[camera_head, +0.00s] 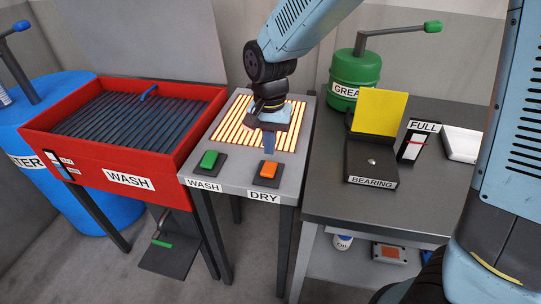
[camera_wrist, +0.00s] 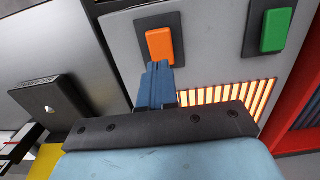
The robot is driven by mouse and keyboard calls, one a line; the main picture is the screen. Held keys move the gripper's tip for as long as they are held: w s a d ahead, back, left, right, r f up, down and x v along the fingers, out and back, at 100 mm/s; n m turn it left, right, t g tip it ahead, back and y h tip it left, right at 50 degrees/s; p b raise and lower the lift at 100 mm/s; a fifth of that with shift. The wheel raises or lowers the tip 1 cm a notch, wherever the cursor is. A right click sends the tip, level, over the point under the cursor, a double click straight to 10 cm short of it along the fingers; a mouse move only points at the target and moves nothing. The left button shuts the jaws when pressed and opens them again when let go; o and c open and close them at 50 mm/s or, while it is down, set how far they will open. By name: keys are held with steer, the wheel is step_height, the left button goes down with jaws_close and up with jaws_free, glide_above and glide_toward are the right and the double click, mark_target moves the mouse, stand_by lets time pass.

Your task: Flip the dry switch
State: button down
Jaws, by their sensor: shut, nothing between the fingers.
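The orange dry switch (camera_head: 268,170) sits on a dark plate on the grey panel, above the DRY label (camera_head: 263,196). It also shows in the wrist view (camera_wrist: 160,46), at the tips of my fingers. My gripper (camera_head: 268,152) is shut and empty, pointing down just behind the orange switch. In the wrist view the blue fingers (camera_wrist: 157,68) overlap the switch's lower edge; I cannot tell whether they touch it. The green wash switch (camera_head: 208,160) is to the left, and in the wrist view (camera_wrist: 276,30) it is at the upper right.
Glowing orange slats (camera_head: 236,125) lie behind the switches. The red wash basin (camera_head: 205,113) stands at the left, beside a blue barrel (camera_head: 85,215). At the right, a dark table (camera_head: 335,205) holds the bearing box (camera_head: 372,163), a full gauge (camera_head: 414,145) and a green grease can (camera_head: 355,70).

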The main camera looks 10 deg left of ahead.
step_height(320, 180, up, 9)
steer(key=shift+w+f, duration=0.15)
steer(key=shift+w, duration=0.05)
steer(key=shift+d, duration=0.1)
